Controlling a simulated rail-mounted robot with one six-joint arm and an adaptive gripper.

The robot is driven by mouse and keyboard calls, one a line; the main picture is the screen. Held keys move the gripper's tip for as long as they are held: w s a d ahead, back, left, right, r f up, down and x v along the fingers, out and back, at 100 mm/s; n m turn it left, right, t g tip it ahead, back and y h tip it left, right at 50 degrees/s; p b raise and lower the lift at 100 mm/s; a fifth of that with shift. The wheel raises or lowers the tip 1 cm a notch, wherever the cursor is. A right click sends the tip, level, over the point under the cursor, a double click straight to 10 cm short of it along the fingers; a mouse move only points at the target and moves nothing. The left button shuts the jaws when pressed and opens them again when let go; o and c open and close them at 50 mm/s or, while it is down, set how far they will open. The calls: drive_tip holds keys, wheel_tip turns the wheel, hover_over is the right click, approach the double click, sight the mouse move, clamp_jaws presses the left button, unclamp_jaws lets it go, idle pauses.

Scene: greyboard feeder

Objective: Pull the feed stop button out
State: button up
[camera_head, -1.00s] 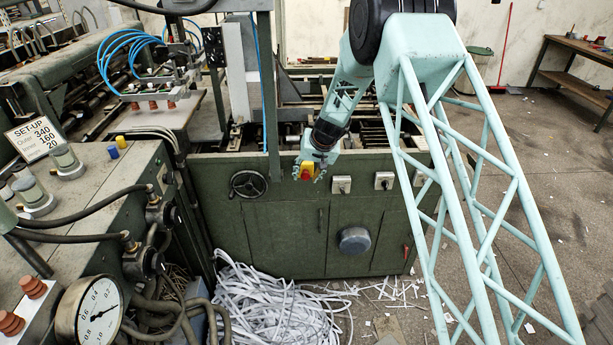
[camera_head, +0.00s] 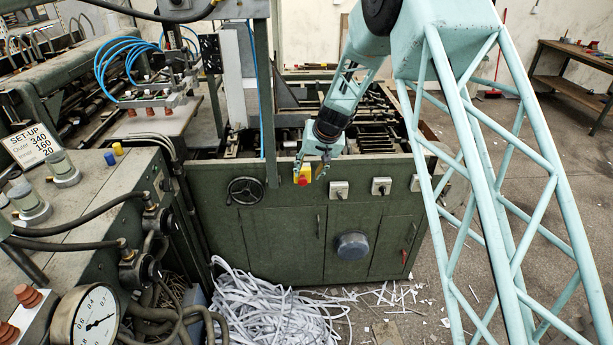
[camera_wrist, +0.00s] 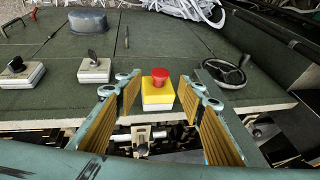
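The feed stop button is a red mushroom head (camera_wrist: 158,79) on a yellow box, fixed at the top edge of the green machine front. In the head view the button (camera_head: 303,181) shows small, just below my gripper (camera_head: 312,168). In the wrist view my gripper (camera_wrist: 162,92) is open, with one finger on each side of the yellow box and clear gaps between. The fingertips are close to the red head but do not appear to touch it. Whether the button is pressed in or out cannot be told.
Switch boxes (camera_wrist: 95,66) sit on the panel to one side of the button, and a handwheel (camera_wrist: 224,72) to the other. A round grey cover (camera_head: 353,245) is lower on the machine front. Paper strips (camera_head: 262,305) lie on the floor.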

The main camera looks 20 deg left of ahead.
drive_tip(key=shift+v, duration=2.2)
drive_tip(key=s+d+r+m+h+b, duration=0.1)
drive_tip(key=s+d+r+b, duration=0.1)
drive_tip(key=s+d+r, duration=0.95)
drive_tip(key=s+d+r+b, duration=0.3)
drive_tip(key=s+d+r, duration=0.5)
drive_tip(key=d+r, duration=0.7)
drive_tip(key=s+d+r+m+h+b, duration=0.1)
drive_tip(key=s+d, duration=0.7)
drive_tip(key=s, duration=0.2)
drive_tip(key=s+d+m+b, duration=0.1)
drive_tip(key=s+d, duration=0.7)
drive_tip(key=s, duration=0.2)
drive_tip(key=s+d+f+h+b, duration=0.1)
drive_tip(key=s+d, duration=0.3)
drive_tip(key=s, duration=0.6)
drive_tip(key=s+d+f+m+h+b, duration=0.1)
drive_tip(key=s+d+f, duration=0.2)
drive_tip(key=s, duration=0.6)
drive_tip(key=shift+s+d+f+t, duration=0.25)
drive_tip(key=shift+s+d+t, duration=0.15)
drive_tip(key=shift+d, duration=0.25)
drive_tip(key=shift+w, duration=0.1)
